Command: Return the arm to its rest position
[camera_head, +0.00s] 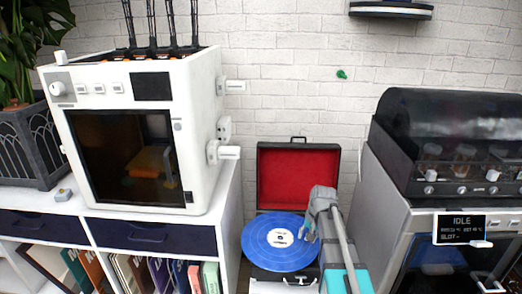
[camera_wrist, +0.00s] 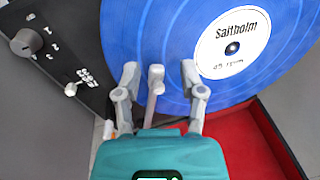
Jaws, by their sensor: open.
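My gripper (camera_wrist: 160,76) is open in the wrist view, its two fingers spread above the near edge of a blue record (camera_wrist: 165,35). A slim grey piece (camera_wrist: 155,85) shows between the fingers. I cannot tell whether it is held or touched. My arm (camera_head: 325,200) reaches over the right side of the record player in the head view and hides part of it. My fingertips are not clear there. The blue record (camera_head: 262,248) lies on the player, whose red-lined lid (camera_head: 297,178) stands open behind it.
A white printer-like machine (camera_head: 205,130) stands on a white cabinet (camera_head: 225,205) at left, with a potted plant (camera_head: 35,130) beside it. A grey machine with a dark cover (camera_head: 440,125) and an IDLE screen (camera_head: 461,226) stands close at right. A wall shelf (camera_head: 390,10) hangs above.

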